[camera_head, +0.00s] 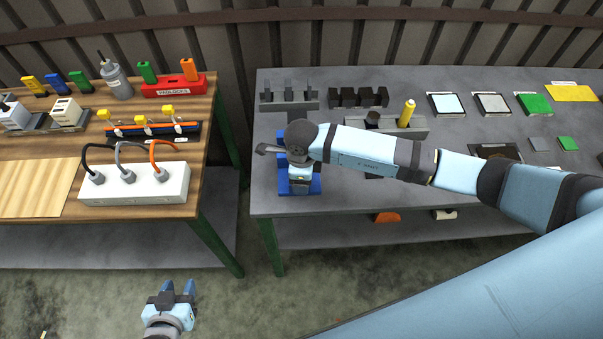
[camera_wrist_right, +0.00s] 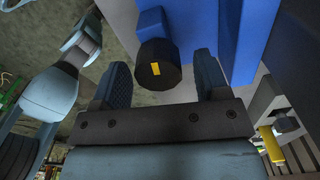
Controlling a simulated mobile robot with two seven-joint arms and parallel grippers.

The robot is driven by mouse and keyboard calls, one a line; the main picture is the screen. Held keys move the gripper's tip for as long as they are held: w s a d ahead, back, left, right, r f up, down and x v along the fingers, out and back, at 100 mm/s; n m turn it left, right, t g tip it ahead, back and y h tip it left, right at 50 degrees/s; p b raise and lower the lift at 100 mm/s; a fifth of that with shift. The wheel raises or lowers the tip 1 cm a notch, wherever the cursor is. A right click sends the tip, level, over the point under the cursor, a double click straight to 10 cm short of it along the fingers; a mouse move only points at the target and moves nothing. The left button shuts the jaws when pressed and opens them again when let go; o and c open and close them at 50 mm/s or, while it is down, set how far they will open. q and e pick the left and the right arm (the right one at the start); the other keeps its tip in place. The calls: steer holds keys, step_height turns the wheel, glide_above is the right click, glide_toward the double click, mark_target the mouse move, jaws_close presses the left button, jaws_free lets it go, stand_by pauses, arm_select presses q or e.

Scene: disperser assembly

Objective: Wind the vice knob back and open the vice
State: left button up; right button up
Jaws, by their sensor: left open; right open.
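The blue vice (camera_head: 315,184) is at the front left corner of the grey table, partly covered by my right arm in the head view. In the right wrist view the vice's blue body (camera_wrist_right: 258,40) fills the upper right. Its black knob (camera_wrist_right: 158,66) has a yellow mark on its end face. My right gripper (camera_wrist_right: 161,62) is open, with one finger on each side of the knob and a visible gap on both sides. I cannot tell how far the vice jaws are apart. My left gripper (camera_head: 178,288) is open and empty above the floor.
The grey table (camera_head: 270,208) also holds black blocks (camera_head: 358,97), a yellow cylinder (camera_head: 407,113) and several flat plates farther right. A wooden table (camera_head: 205,150) on the left carries a white box with cables (camera_head: 135,185). Open floor lies between the tables' fronts and me.

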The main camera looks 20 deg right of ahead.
steer(key=c, duration=0.9)
